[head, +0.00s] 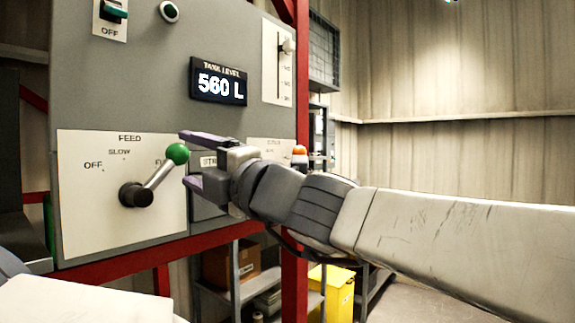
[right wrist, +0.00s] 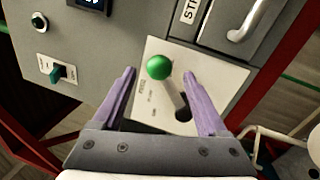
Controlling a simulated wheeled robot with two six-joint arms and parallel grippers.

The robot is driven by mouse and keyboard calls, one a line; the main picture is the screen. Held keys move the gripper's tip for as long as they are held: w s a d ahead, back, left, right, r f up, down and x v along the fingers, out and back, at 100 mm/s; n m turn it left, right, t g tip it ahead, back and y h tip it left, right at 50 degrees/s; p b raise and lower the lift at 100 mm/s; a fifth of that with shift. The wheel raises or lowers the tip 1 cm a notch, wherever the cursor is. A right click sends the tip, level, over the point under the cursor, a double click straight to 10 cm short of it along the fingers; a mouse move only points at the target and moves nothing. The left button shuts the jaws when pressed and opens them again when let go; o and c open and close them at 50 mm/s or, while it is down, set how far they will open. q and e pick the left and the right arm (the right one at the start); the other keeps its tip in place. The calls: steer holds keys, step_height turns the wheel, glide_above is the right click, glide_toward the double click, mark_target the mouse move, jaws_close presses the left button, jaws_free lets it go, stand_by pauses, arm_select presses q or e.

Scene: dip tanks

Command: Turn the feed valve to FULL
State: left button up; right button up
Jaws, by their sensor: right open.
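The feed valve (head: 136,194) is a black hub on a white plate with a grey lever and a green ball knob (head: 177,153). The plate reads FEED, with OFF at left, SLOW at top and a partly covered label starting "FU" at right. The lever points up and right, alongside that "FU" label. My right gripper (head: 187,160) is open, its purple fingers pointing at the knob. In the right wrist view, the knob (right wrist: 160,67) shows between the spread fingertips (right wrist: 160,74), with a visible gap on each side. My left gripper is not in view.
A display (head: 218,82) above reads TANK LEVEL 560 L. A green switch (head: 113,11) marked OFF and a slider (head: 287,46) are higher on the grey panel. A drawer handle (right wrist: 245,22) is beside the feed plate. Red frame bars (head: 170,247) edge the panel.

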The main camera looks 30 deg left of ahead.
steer(key=b+v, duration=0.2)
steer(key=v, duration=0.6)
